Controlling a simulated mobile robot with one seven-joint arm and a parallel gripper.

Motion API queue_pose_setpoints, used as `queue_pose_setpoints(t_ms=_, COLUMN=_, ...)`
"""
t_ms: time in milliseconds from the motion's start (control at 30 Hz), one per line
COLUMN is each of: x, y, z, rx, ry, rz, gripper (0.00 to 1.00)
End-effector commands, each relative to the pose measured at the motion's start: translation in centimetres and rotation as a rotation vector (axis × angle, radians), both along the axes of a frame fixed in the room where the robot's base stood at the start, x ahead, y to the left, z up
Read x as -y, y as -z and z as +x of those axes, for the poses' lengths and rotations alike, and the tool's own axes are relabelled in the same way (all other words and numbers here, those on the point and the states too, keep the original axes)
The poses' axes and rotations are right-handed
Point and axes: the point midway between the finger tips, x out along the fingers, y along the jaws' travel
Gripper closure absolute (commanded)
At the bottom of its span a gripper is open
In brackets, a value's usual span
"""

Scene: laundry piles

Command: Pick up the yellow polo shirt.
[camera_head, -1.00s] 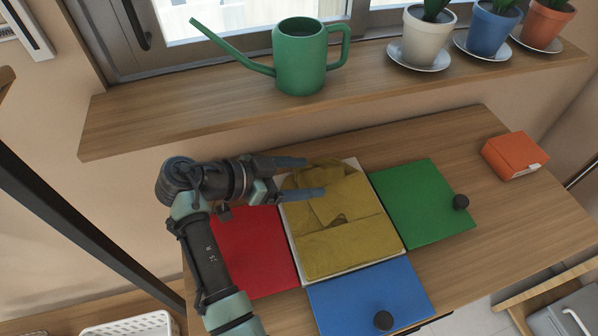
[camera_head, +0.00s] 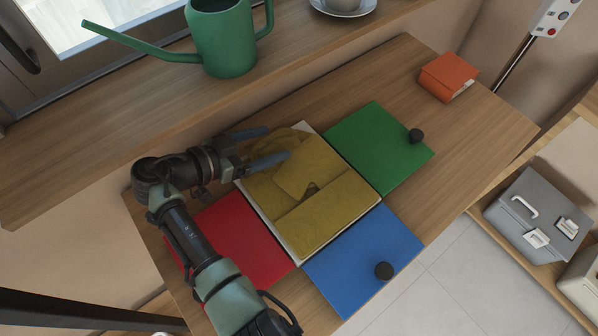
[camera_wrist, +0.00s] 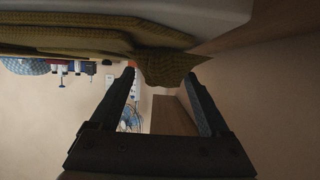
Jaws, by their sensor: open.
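The yellow polo shirt (camera_head: 322,205) lies folded flat on a pale square board (camera_head: 303,257) in the middle of the wooden table. My gripper (camera_head: 280,143) is open at the shirt's upper-left, collar end, its two fingers pointing right over or beside the cloth. In the wrist view the shirt (camera_wrist: 90,38) fills the top, and a bunched flap hangs down between the tips of my gripper (camera_wrist: 162,78). The fingers are apart, and I cannot tell whether they touch the cloth.
Red (camera_head: 240,240), blue (camera_head: 362,262) and green (camera_head: 378,148) panels surround the board; black knobs stand on the blue and green ones. An orange box (camera_head: 447,76) sits at the table's far right. A green watering can (camera_head: 222,40) stands on the sill above.

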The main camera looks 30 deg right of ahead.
Motion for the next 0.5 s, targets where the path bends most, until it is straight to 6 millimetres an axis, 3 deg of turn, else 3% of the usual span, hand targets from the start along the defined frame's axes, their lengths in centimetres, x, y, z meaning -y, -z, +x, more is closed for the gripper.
queue_pose_setpoints(t_ms=233, x=0.18, y=0.1, z=0.06, rx=0.001, ry=-0.002, rz=0.0, gripper=0.2)
queue_pose_setpoints(t_ms=500, x=0.16, y=0.09, z=0.06, rx=0.0, ry=-0.001, rz=0.0, gripper=0.67)
